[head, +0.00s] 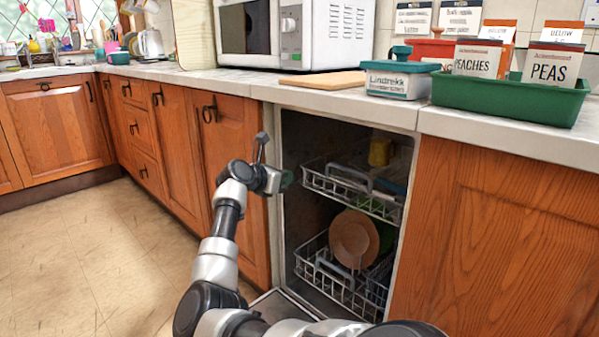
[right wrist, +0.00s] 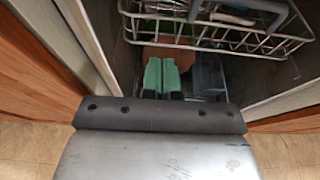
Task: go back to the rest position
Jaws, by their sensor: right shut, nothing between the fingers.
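My right arm reaches up from the bottom of the head view. Its gripper (head: 286,180) is at the left edge of the open dishwasher (head: 300,135), level with the upper rack (head: 345,190). In the right wrist view the two green fingertips of the gripper (right wrist: 161,75) are close together with nothing between them. They point into the dishwasher opening, with the wire rack (right wrist: 235,38) beyond. My left gripper does not show.
The lower rack (head: 345,285) holds a brown plate (head: 349,240); a yellow cup (head: 380,152) sits in the upper rack. The counter above carries a microwave (head: 290,30), a wooden board (head: 322,80) and a green tray (head: 500,100). Open floor (head: 90,250) lies left.

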